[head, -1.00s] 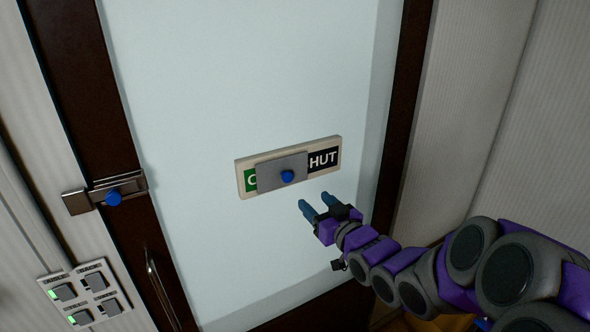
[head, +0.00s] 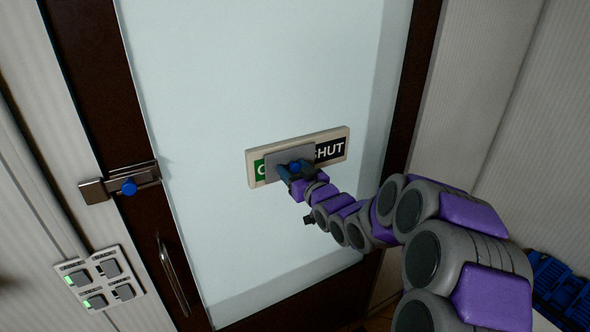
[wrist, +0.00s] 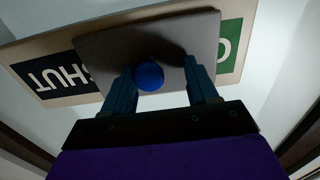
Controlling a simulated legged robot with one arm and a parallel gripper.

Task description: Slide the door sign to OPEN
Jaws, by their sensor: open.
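The door sign (head: 340,137) is a cream board on the pale door panel, with a green end at left and a black end reading SHUT at right. A grey sliding plate (head: 277,153) covers its middle and part of the green end, leaving a C or O showing. The plate carries a blue knob (head: 295,167). My gripper (head: 287,169) is at the plate, its fingers open on either side of the knob. In the wrist view the picture is turned over; the knob (wrist: 149,76) sits between the two blue fingers, nearer the left one. Contact cannot be told.
A metal latch with a blue knob (head: 128,187) is on the dark door frame at left. Below are a door handle (head: 172,275) and a switch panel (head: 101,279) with green lights. A blue crate (head: 560,291) is at lower right.

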